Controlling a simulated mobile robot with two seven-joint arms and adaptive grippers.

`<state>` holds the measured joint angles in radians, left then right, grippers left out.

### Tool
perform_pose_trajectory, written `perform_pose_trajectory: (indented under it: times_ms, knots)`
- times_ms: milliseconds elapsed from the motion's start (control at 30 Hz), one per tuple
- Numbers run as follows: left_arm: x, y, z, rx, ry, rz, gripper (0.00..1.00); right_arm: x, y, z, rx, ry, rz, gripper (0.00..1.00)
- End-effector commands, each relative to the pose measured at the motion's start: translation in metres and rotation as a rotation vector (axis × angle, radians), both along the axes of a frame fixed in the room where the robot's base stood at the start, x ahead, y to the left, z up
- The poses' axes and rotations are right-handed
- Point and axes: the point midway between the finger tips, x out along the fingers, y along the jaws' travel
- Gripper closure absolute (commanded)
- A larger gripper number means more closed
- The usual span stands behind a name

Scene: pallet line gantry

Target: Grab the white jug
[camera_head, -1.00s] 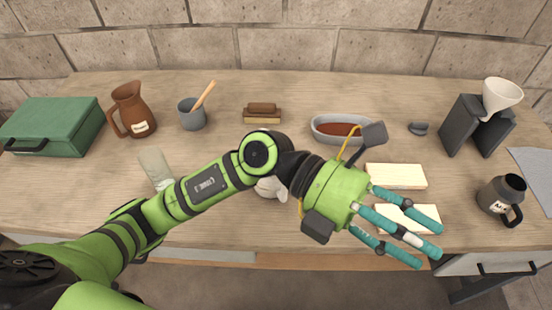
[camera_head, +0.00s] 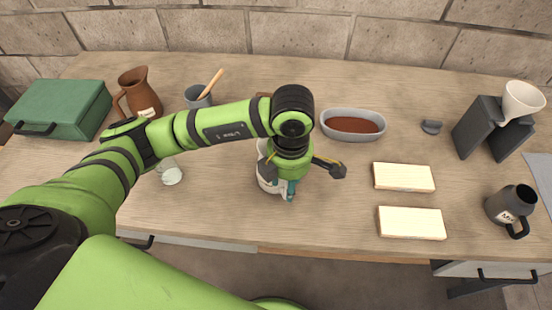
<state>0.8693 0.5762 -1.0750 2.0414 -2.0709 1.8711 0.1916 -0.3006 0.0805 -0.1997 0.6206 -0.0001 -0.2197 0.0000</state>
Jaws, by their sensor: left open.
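The white jug (camera_head: 264,178) stands on the wooden table near the middle, mostly hidden under my left arm and hand. My left gripper (camera_head: 289,190) points down over the jug's right side. Its teal fingers are open and overlap the jug's near right part in the picture. I cannot tell whether they touch it. My right gripper is not in view.
A brown jug (camera_head: 138,92) and green case (camera_head: 62,109) stand at the left. A grey cup (camera_head: 198,97) and glass (camera_head: 171,174) are near my arm. Two pale blocks (camera_head: 403,177), a grey dish (camera_head: 352,124) and a dark mug (camera_head: 511,205) are to the right.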

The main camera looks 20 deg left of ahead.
Motion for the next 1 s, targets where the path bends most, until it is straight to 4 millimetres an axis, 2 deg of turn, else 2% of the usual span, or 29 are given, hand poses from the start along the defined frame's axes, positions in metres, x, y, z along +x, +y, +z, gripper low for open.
perform_pose_trajectory:
  times_ms: [33,200,400,433,467,500,533,1000]
  knots:
    - [-0.001,0.000,-0.005,0.001,0.005,0.000,0.57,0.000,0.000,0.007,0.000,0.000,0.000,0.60]
    - [0.000,0.000,-0.020,-0.001,0.000,-0.001,0.57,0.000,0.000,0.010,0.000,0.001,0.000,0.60]
    - [0.000,0.000,-0.022,-0.001,0.000,-0.002,0.57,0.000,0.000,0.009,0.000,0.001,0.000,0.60]
    - [0.000,0.000,-0.022,-0.002,-0.001,-0.002,0.65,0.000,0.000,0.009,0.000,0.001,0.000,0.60]
    - [0.000,0.000,-0.022,-0.002,-0.001,-0.002,0.77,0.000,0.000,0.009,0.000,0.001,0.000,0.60]
    - [0.000,0.000,-0.022,-0.002,-0.001,-0.002,0.93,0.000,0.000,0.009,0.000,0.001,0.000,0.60]
    - [0.000,0.000,-0.022,-0.002,-0.001,-0.002,1.00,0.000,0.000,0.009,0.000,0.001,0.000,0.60]
    - [0.001,-0.001,-0.020,-0.002,-0.004,-0.001,1.00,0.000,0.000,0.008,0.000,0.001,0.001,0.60]
